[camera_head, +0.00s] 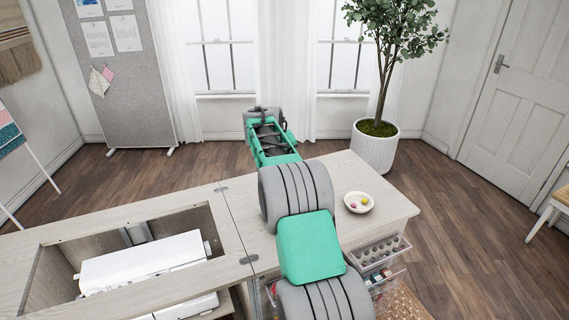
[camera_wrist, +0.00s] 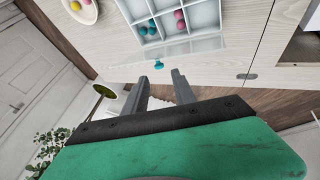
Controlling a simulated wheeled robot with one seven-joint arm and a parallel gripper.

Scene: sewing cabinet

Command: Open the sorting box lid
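The sorting box (camera_wrist: 191,47) is a white tray with several compartments, seen at the top of the wrist view. Pink and teal balls lie in some compartments. A small teal knob (camera_wrist: 158,65) shows at the box's near edge; I cannot clearly make out the lid itself or how far it is raised. My gripper (camera_wrist: 160,76) is open and empty, its two grey fingers pointing at the box with the knob just beyond and between their tips. I cannot tell whether either finger touches it. In the head view my arm hides the box.
A cream bowl (camera_head: 358,203) with small coloured balls stands on the pale cabinet top (camera_head: 390,205), right of my arm. Clear drawers (camera_head: 377,253) hang below it. A recess with a white machine (camera_head: 140,262) lies left. A potted plant (camera_head: 375,148) stands behind.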

